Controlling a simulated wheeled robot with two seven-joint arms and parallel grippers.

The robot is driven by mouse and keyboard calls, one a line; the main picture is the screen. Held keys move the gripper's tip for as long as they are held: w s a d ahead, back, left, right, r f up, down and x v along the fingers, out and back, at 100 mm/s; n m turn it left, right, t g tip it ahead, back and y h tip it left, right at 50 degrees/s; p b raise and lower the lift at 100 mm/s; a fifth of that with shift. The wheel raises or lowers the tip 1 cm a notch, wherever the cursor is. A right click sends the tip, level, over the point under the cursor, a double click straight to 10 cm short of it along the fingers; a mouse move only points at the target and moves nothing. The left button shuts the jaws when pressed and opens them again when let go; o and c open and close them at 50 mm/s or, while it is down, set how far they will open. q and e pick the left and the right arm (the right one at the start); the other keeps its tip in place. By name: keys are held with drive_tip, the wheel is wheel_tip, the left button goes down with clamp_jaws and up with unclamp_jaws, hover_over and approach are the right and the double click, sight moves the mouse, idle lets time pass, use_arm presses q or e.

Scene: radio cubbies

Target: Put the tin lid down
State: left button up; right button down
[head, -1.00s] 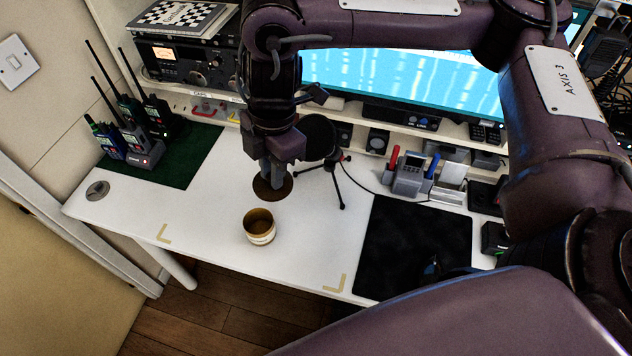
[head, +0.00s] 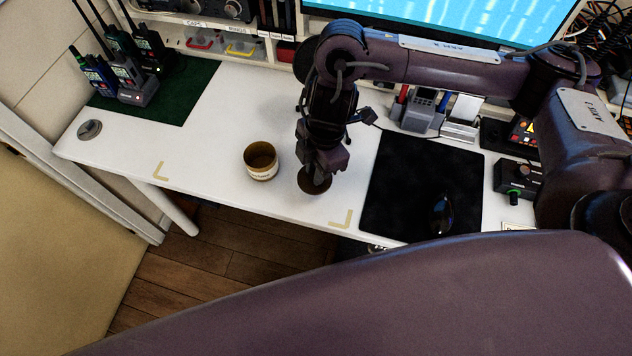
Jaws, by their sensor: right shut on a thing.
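The open tin (head: 261,163) stands upright on the white desk, with its brown inside showing and a pale label on its side. The round brown tin lid (head: 316,187) is just right of the tin, near the desk's front edge. My right gripper (head: 320,172) points down and is shut on the lid, covering its upper part. I cannot tell whether the lid touches the desk. My left gripper is not in view.
A black mat (head: 408,195) with dark glasses (head: 443,213) lies to the right. Handheld radios (head: 122,68) stand on a green mat (head: 188,97) at the left. The white desk (head: 205,160) is clear left of the tin. A yellow corner mark (head: 342,219) lies near the front edge.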

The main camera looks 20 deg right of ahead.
drive_tip(key=shift+f+b, duration=0.75)
drive_tip(key=shift+f, duration=1.85)
drive_tip(key=shift+f, duration=0.15)
drive_tip(key=c, duration=1.3)
unclamp_jaws()
drive_tip(key=r+p, duration=0.1)
drive_tip(key=r, duration=0.3)
drive_tip(key=d+r+p, duration=0.1)
drive_tip(key=r, duration=0.3)
drive_tip(key=r+p, duration=0.1)
drive_tip(key=r, duration=0.3)
drive_tip(key=shift+w+d+r, duration=0.1)
drive_tip(key=shift+w+d, duration=0.1)
drive_tip(key=shift+d, duration=0.2)
